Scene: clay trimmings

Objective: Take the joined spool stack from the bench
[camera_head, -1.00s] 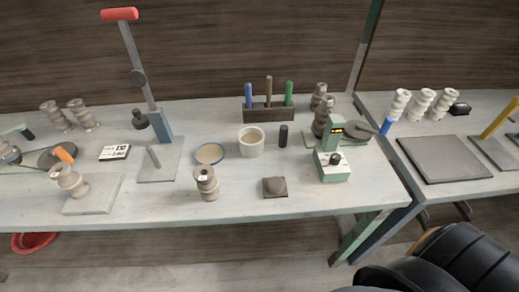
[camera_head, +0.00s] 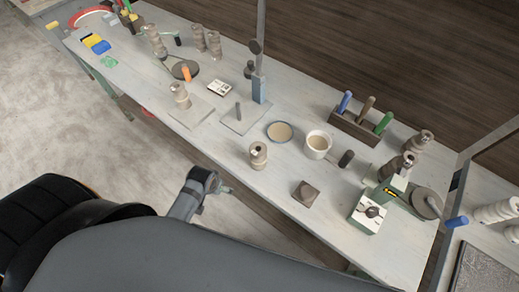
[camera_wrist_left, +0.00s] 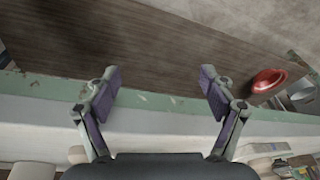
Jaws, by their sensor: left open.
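Several spool stacks stand on the bench (camera_head: 330,225), and I cannot tell for sure which is the joined one. A beige ribbed stack (camera_head: 258,156) stands upright near the front edge, left of a dark brown block. Another stack (camera_head: 180,96) stands on a grey slab further left. Darker stacks (camera_head: 420,142) stand behind the green scale. My left gripper (camera_wrist_left: 160,76) is open and empty in the left wrist view, with the bench's green edge beyond its fingers. In the head view my left wrist is low in front of the bench, apart from the stacks. My right gripper is out of view.
A dark brown block (camera_head: 306,194), white cup (camera_head: 318,145), blue-rimmed dish (camera_head: 280,132) and green scale (camera_head: 370,212) stand near the front stack. A tool holder (camera_head: 354,129) is behind. A red bowl (camera_wrist_left: 270,80) lies below the bench edge. Clear bench lies left of the front stack.

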